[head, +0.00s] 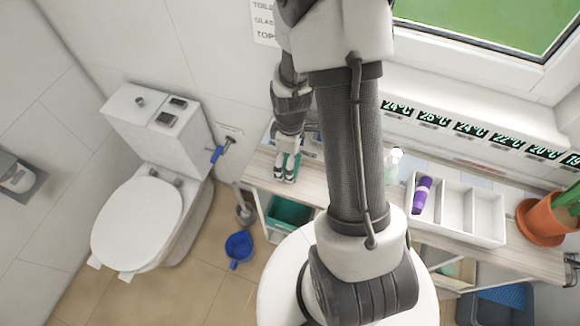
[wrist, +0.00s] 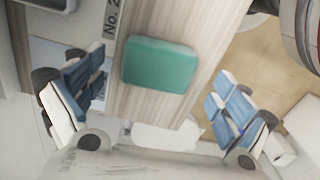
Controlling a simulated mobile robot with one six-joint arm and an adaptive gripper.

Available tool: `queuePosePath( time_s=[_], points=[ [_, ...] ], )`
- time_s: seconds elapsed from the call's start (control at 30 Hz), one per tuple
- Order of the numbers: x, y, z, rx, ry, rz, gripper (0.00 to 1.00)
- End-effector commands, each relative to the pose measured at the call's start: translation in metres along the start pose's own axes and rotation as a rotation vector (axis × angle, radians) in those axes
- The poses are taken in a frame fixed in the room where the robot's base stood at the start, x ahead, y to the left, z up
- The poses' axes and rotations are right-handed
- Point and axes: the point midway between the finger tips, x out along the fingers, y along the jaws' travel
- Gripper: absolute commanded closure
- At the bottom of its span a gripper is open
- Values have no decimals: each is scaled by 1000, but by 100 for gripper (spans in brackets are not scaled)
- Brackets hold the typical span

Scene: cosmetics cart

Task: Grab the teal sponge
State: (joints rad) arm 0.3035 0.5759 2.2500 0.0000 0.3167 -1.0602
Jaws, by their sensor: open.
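The teal sponge (wrist: 160,64) is a rounded block lying on a pale wooden cart top (wrist: 140,110) in the wrist view. My gripper (wrist: 157,88) is open, with one blue-padded finger to the left of the sponge and one to the right. Gaps show between the sponge and both fingers, and nothing is held. In the head view my gripper (head: 287,170) points down at the left end of the cart top. I cannot clearly tell the sponge from the fingers there.
A white divided tray (head: 456,212) holding a purple bottle (head: 422,196) stands to the right. A clear bottle (head: 392,163) is behind my arm. A potted plant (head: 543,219) stands at the right end. A teal bin (head: 288,213) sits below the cart top; a toilet (head: 140,220) is left.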

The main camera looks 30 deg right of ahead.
Motion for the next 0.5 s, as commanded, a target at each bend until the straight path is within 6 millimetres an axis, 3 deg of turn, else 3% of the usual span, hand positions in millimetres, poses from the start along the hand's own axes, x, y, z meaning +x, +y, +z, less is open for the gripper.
queuePosePath(
  time_s=[0.03,0.2,0.5],
  points=[
    [12,0,-2,-1,-1,-1,6],
    [28,1,-2,0,0,0,6],
    [29,1,-2,0,1,1,8]
  ],
)
